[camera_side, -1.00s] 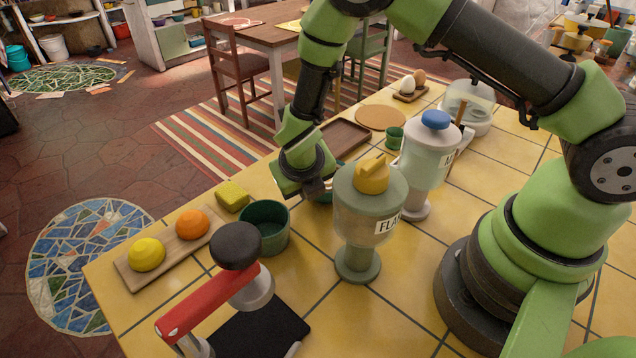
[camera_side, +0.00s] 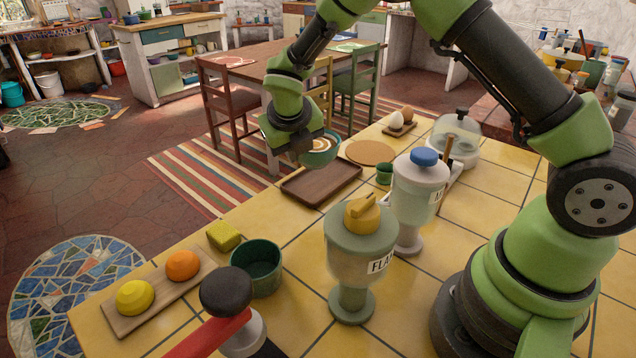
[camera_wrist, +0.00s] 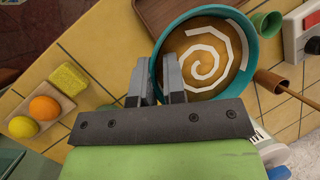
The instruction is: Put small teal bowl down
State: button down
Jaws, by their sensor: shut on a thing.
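The small teal bowl (camera_side: 322,157) has a brown inside with a white spiral. It is up in the air above the back left part of the counter, near the brown tray (camera_side: 308,190). In the wrist view the bowl (camera_wrist: 251,62) fills the upper middle. My gripper (camera_side: 303,153) is shut on the bowl's near left rim. In the wrist view its two fingers (camera_wrist: 159,80) stand on either side of that rim. The bowl's underside is mostly hidden.
A dark green pot (camera_side: 256,270), a yellow sponge (camera_side: 223,236) and a board with a lemon and an orange (camera_side: 165,291) stand at left. Two lidded jars (camera_side: 358,255) (camera_side: 415,195) stand at centre. A small green cup (camera_side: 384,173) and a round mat (camera_side: 369,152) are behind. The tray is empty.

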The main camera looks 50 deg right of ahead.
jog(key=w+d+f, duration=0.1)
jog(key=d, duration=0.1)
jog(key=w+d+f, duration=0.1)
jog(key=d+f, duration=0.1)
jog(key=d, duration=0.1)
jog(key=w+d+f, duration=0.1)
jog(key=d, duration=0.1)
jog(key=shift+w+d+f, duration=0.15)
jog(key=shift+w+f, duration=0.15)
jog(key=shift+w, duration=0.1)
jog(key=shift+f, duration=2.45)
jog(key=shift+f, duration=0.1)
jog(key=c, duration=1.2)
grip_release()
